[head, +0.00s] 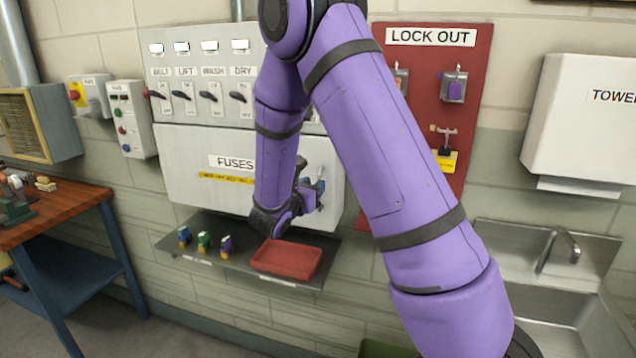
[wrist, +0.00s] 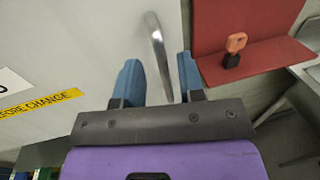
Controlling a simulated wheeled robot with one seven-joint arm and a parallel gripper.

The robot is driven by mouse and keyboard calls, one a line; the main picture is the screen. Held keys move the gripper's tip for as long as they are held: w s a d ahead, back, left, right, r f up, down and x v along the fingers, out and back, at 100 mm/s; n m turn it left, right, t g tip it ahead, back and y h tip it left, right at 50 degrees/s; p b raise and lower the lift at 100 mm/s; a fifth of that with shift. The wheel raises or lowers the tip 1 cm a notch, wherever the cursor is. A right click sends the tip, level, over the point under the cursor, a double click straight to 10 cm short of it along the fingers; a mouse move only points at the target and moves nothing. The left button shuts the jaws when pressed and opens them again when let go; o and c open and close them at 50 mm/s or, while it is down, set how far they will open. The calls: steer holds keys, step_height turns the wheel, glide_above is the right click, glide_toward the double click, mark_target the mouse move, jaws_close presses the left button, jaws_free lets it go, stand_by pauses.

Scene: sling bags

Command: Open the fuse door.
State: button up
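The fuse door (head: 190,180) is the pale wall panel marked FUSES, below the row of switches. It looks shut, and my arm hides part of its right side. In the wrist view its grey face (wrist: 90,45) fills the left, with part of a yellow warning strip. A curved metal handle (wrist: 158,50) stands out near its right edge. My gripper (head: 317,187) is in front of the door's right side. In the wrist view my gripper (wrist: 160,80) has its two blue fingers apart, one each side of the handle. I see gaps between handle and fingers.
Below the door a shelf (head: 180,250) holds several coloured fuse-like pieces and a red tray (head: 287,260). The red LOCK OUT board (head: 425,85) is close on the right, with an orange key-like piece (wrist: 235,45) beside my gripper. A workbench (head: 60,215) stands left.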

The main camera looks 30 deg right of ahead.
steer(key=shift+x, duration=1.7)
steer(key=shift+s, duration=0.1)
jaws_close()
